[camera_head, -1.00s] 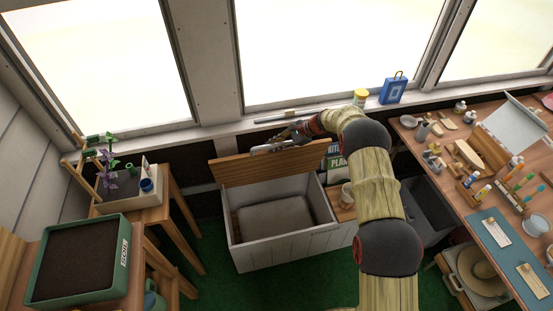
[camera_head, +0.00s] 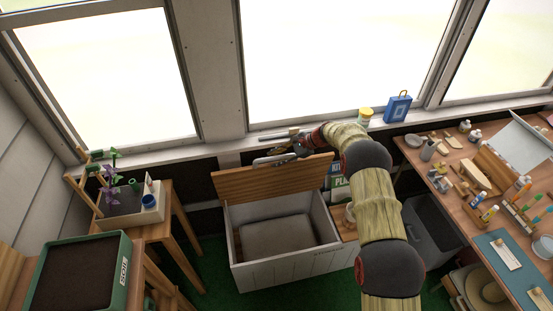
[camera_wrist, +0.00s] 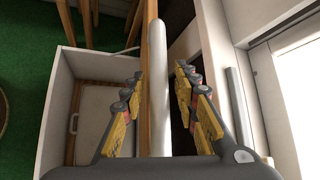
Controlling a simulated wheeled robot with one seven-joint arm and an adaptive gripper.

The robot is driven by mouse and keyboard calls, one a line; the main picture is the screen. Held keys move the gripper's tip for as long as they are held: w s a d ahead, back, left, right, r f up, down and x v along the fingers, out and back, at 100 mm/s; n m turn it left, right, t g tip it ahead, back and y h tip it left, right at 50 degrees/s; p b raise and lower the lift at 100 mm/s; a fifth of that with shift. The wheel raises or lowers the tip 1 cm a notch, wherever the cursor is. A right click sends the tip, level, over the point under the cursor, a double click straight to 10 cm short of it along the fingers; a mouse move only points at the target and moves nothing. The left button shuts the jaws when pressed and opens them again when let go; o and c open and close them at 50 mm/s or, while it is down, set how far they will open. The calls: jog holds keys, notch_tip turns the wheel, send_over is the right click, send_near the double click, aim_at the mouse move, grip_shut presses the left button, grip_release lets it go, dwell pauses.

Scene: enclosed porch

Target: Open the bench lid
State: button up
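The wooden bench lid (camera_head: 270,182) stands raised, steeply tilted, at the back of the white storage bench (camera_head: 290,268). The bench is open, and its pale inner floor shows. My gripper (camera_head: 292,150) is at the lid's upper edge, near its middle. In the wrist view, the fingers of my gripper (camera_wrist: 160,72) are apart, one on each side of the lid's edge (camera_wrist: 146,45) and a light grey bar (camera_wrist: 160,90). Gaps show beside the bar; I cannot tell whether a finger touches the lid.
A window sill (camera_head: 225,144) runs close behind the lid. A plant stand (camera_head: 150,231) is left of the bench. A grey bin (camera_head: 428,225) and a cluttered worktable (camera_head: 468,205) are to the right. Green floor (camera_head: 212,262) shows in front of the bench.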

jog(key=shift+o, duration=0.2)
jog(key=v, duration=1.2)
dwell(0.4)
